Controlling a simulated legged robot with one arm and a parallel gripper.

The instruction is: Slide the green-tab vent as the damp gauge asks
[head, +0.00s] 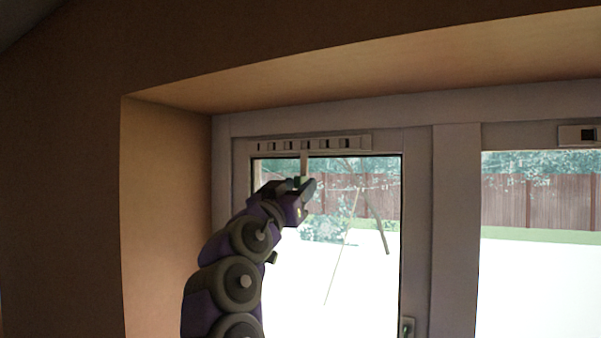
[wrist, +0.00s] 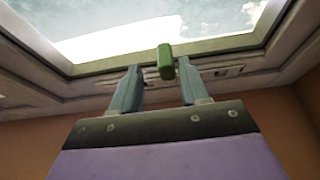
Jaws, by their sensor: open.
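The vent (head: 360,142) is a pale strip along the top of the left window frame, with a row of several dark slots. It also shows in the wrist view (wrist: 228,71) behind the fingers. The green tab (wrist: 166,58) hangs between my two fingers in the wrist view, with space visible on both sides. My gripper (head: 303,184) is open just below the vent, under a pale upright stem (head: 304,163). I cannot tell whether a finger touches the tab. No damp gauge reading is legible.
A small pale fitting with a dark square (head: 579,135) sits on the right frame's top, cut by the picture edge; I cannot tell what it is. The window handle (head: 407,327) is low on the left sash. The deep reveal (head: 165,190) closes the left side.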

